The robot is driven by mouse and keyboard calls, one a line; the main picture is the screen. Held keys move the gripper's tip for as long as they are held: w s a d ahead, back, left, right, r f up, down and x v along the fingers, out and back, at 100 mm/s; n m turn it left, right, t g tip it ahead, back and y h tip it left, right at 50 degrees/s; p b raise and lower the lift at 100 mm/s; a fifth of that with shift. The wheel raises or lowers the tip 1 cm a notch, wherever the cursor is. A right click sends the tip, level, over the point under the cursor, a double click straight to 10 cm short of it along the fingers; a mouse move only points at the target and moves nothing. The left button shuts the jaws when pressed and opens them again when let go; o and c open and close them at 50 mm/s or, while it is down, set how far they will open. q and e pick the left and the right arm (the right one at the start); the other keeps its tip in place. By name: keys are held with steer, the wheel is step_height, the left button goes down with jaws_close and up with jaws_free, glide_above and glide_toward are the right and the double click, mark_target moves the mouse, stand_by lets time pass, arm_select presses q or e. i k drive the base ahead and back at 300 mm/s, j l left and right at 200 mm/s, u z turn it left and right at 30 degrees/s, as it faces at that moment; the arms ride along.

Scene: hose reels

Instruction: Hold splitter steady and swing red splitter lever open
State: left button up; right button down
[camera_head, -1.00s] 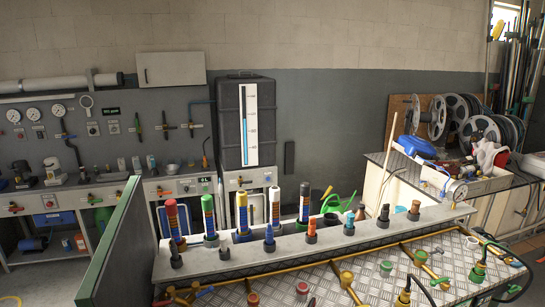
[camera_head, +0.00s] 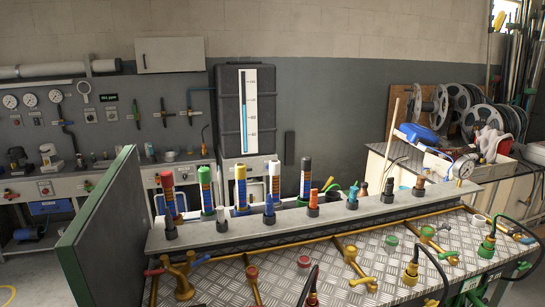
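A brass splitter (camera_head: 182,272) stands at the left end of the metal tread-plate bench. A red lever (camera_head: 155,271) sticks out on its left and a blue lever (camera_head: 200,261) on its right. Its lower end is near the bottom part of the picture. I cannot tell from this view how far either lever is turned. Neither of my grippers shows in the head view, and nothing is seen touching the splitter.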

mark_target(148, 272)
steer(key=l+u, duration=0.1)
steer(key=u, duration=0.65)
steer(key=i, duration=0.05)
